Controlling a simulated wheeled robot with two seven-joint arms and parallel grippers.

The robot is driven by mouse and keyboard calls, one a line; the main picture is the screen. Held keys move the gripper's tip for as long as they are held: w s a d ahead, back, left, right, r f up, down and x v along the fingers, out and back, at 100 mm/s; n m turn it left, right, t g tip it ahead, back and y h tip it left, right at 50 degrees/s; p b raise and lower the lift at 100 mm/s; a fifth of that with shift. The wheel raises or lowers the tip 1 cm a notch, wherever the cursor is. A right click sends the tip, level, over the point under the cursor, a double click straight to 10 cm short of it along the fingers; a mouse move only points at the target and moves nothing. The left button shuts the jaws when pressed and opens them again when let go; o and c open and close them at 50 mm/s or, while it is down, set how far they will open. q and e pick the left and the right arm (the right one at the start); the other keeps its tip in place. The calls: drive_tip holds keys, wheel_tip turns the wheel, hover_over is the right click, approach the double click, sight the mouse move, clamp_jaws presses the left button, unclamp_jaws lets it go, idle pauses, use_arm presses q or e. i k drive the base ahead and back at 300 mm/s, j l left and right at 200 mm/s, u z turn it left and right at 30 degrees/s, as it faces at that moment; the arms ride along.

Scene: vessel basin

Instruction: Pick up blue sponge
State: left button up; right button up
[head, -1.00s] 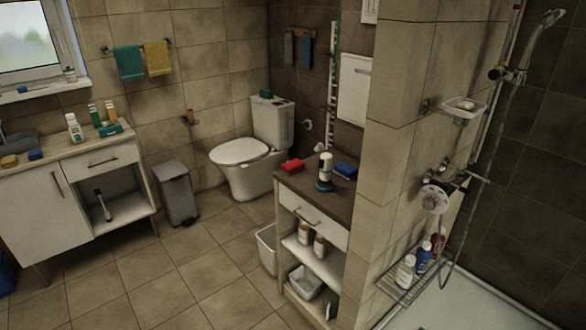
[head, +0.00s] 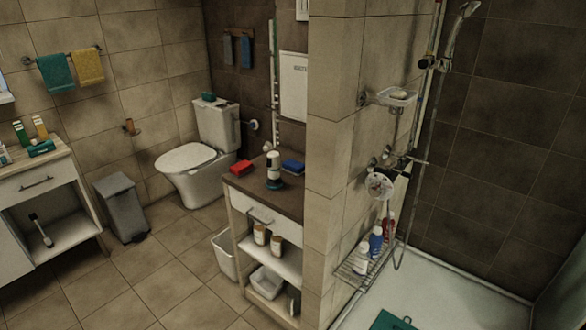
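A blue sponge (head: 292,166) lies on the dark top of the small cabinet (head: 262,202) near the middle of the head view. It is at the right side of the top, close to the tiled wall corner. A red sponge (head: 241,167) lies on the same top at the left, and a white bottle with a dark base (head: 274,171) stands between the two. Neither of my grippers shows in the head view.
A tiled wall end (head: 335,150) stands right of the cabinet, with a wire rack of bottles (head: 366,262) on its shower side. A grey bin (head: 121,207) and a toilet (head: 199,155) are at the left. Floor (head: 150,280) in front is clear.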

sight(297, 167)
drive_tip(key=i+j, duration=0.15)
drive_tip(key=i, duration=0.4)
drive_tip(key=i+j+z, duration=0.2)
drive_tip(key=i+z, duration=0.25)
drive_tip(key=i+j+z, duration=0.45)
drive_tip(key=k+l+z, duration=0.1)
drive_tip(key=z, duration=0.35)
